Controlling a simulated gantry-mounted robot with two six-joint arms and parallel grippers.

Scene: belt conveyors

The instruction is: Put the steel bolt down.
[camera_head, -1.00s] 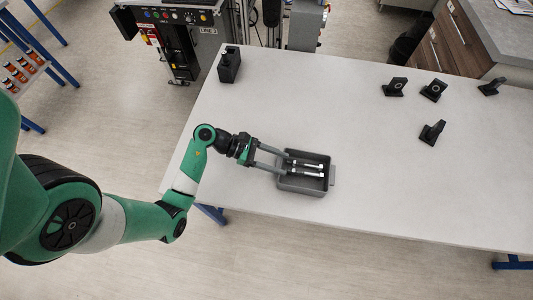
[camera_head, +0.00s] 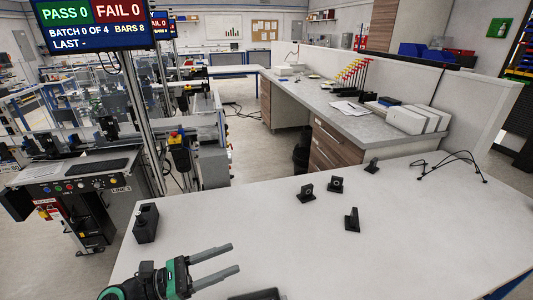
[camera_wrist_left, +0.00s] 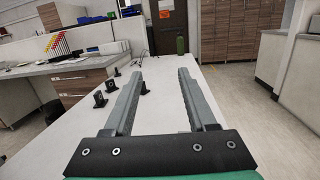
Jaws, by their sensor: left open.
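My left gripper (camera_head: 234,257) comes in at the bottom left of the head view. Its two grey fingers are spread apart and point right over the white table (camera_head: 300,245). It also shows in the left wrist view (camera_wrist_left: 160,76), with nothing between the fingers. The grey tray (camera_head: 256,295) shows only as a dark rim at the bottom edge of the head view, just right of and below the fingers. No steel bolt is visible now, as most of the tray is cut off. My right gripper is not in view.
A black block (camera_head: 146,223) stands at the table's left edge. Several small black fixtures, one of them nearest (camera_head: 352,219), stand toward the back right. The table's middle is clear.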

